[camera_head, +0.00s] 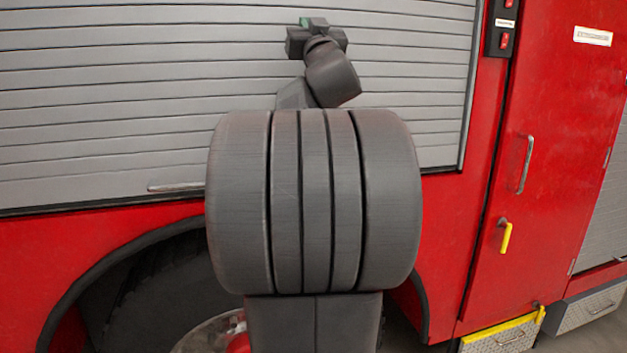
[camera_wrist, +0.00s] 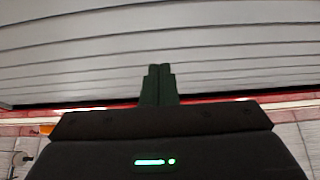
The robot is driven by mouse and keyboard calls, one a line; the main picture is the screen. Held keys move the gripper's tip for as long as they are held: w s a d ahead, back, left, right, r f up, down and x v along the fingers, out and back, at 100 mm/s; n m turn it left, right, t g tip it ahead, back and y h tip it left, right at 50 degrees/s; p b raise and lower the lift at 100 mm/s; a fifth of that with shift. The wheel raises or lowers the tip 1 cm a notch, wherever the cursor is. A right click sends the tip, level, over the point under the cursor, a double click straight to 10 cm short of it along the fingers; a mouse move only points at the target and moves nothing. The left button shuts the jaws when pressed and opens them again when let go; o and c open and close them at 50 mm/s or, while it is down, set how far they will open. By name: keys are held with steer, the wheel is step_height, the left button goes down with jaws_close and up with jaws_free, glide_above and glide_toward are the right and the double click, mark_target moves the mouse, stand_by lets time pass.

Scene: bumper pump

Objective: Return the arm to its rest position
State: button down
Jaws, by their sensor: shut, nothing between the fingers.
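My arm rises in the middle of the head view in front of a red fire truck, with its large dark grey joint nearest the camera. My gripper (camera_head: 305,24) is at the arm's far end, high in front of the grey roller shutter (camera_head: 120,80). In the wrist view my gripper (camera_wrist: 160,70) shows two dark fingers side by side, closed together with nothing between them. The shutter (camera_wrist: 70,45) fills the view beyond the fingertips. The distance from the fingertips to the shutter is hard to tell.
A red door (camera_head: 560,150) with a metal handle (camera_head: 525,165) and a yellow lever (camera_head: 505,236) is on the right. A switch panel (camera_head: 504,28) is at top right. A wheel (camera_head: 160,305) sits below the shutter. A yellow-edged step (camera_head: 500,335) is at lower right.

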step_height(320, 180, up, 15)
steer(key=p, duration=1)
steer(key=shift+f, duration=0.15)
